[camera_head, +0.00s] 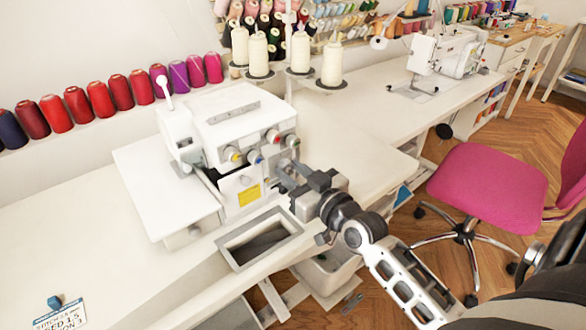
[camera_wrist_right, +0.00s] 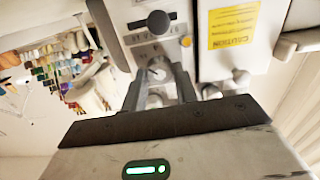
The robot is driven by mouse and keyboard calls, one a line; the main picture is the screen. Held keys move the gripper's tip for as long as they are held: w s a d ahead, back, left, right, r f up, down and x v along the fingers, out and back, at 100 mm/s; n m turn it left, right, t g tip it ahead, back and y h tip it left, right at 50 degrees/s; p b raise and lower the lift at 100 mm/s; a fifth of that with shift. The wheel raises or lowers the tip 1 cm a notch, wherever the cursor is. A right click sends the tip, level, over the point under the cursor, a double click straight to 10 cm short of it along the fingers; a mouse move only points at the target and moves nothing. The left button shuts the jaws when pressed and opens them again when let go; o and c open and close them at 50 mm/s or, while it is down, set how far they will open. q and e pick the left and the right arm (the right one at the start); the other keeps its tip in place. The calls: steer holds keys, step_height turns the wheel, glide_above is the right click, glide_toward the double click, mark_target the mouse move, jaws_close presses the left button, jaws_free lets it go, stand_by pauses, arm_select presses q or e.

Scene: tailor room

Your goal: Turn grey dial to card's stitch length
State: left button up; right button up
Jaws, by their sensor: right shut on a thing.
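The white overlock machine (camera_head: 238,125) stands on the white table, with coloured dials on its front. My right gripper (camera_head: 284,172) reaches its right end, low on the front. In the right wrist view the two fingers of my right gripper (camera_wrist_right: 158,76) are closed around a small grey dial (camera_wrist_right: 156,71); its markings cannot be read. The fingers mostly hide the dial in the head view. My left gripper is not in view.
An open grey-rimmed tray (camera_head: 226,242) sits in the table's front edge, below the machine. Cream thread cones (camera_head: 332,66) stand behind the machine. A pink chair (camera_head: 487,185) is at the right. A dark knob (camera_wrist_right: 158,22) is above the fingers.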

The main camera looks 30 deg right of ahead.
stand_by(0.5)
steer(key=o, duration=1)
steer(key=shift+s+d+b, duration=0.2)
steer(key=shift+s+b, duration=0.05)
steer(key=shift+s, duration=2.4)
steer(key=shift+s+d+b, duration=0.2)
steer(key=shift+s, duration=2.45)
steer(key=shift+s+d+b, duration=0.2)
steer(key=shift+s+b, duration=0.05)
steer(key=shift+s, duration=2.4)
steer(key=shift+f, duration=0.1)
steer(key=a+f+g, duration=0.2)
steer(key=a+f, duration=0.3)
steer(key=s+a+f+g+y, duration=0.1)
steer(key=a+f+g, duration=0.2)
steer(key=a+f, duration=0.2)
steer(key=s+a+f+n+g+y, duration=0.1)
steer(key=a+f+g, duration=0.1)
steer(key=a+f, duration=0.3)
steer(key=shift+a+f, duration=0.2)
steer(key=shift+a, duration=0.35)
steer(key=shift+a+f, duration=0.2)
steer(key=shift+a, duration=0.3)
